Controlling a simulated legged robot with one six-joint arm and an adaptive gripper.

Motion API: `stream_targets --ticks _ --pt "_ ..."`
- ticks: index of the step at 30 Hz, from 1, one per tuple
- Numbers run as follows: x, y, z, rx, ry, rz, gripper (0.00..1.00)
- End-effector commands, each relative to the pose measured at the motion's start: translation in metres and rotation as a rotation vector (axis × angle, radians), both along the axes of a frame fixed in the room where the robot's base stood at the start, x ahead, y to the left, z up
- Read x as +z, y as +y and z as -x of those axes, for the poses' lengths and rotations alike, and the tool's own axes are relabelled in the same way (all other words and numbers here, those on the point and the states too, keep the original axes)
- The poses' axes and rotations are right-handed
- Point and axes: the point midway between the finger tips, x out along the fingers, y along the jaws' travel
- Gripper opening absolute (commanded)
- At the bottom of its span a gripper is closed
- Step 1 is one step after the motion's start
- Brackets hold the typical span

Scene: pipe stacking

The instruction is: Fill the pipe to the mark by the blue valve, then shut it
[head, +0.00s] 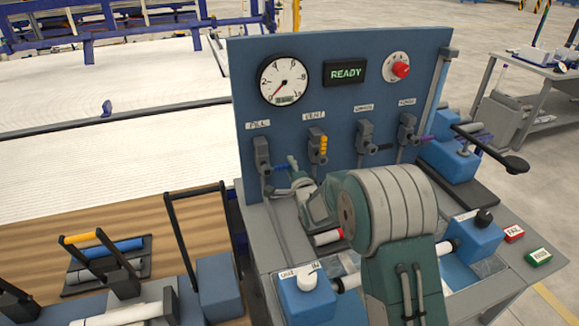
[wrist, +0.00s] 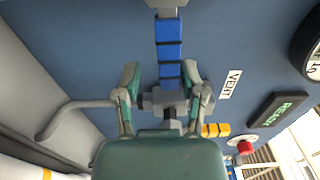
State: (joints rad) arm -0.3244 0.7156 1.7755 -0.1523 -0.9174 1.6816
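The blue valve handle (head: 283,165) is at the FILL station on the blue panel. In the wrist view the blue handle (wrist: 170,50) runs up from a grey valve body. My gripper (head: 300,185) is by this valve. In the wrist view my gripper's (wrist: 163,95) fingers are apart, one on each side of the valve; I cannot tell whether they touch it. The round gauge (head: 284,82) has its red needle pointing low left, near zero. The display (head: 345,73) reads READY. A white pipe (head: 348,282) between blue clamps is mostly hidden by my arm.
The VENT valve (head: 318,146) has an orange handle, and two more valves stand to its right. A red knob (head: 400,70) is at upper right. Red (head: 514,233) and green (head: 538,257) labelled blocks are on the bench's right. A wooden table (head: 130,212) with tools stands left.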

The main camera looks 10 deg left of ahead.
Motion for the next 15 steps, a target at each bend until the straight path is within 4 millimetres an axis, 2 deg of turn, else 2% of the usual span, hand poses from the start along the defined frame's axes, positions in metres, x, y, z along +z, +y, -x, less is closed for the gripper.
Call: stream_targets --ticks 10,15 --pt "0.004 0.001 0.003 0.004 -0.008 0.0 0.56" --pt "0.004 -0.008 0.021 0.003 -0.007 0.0 0.56"
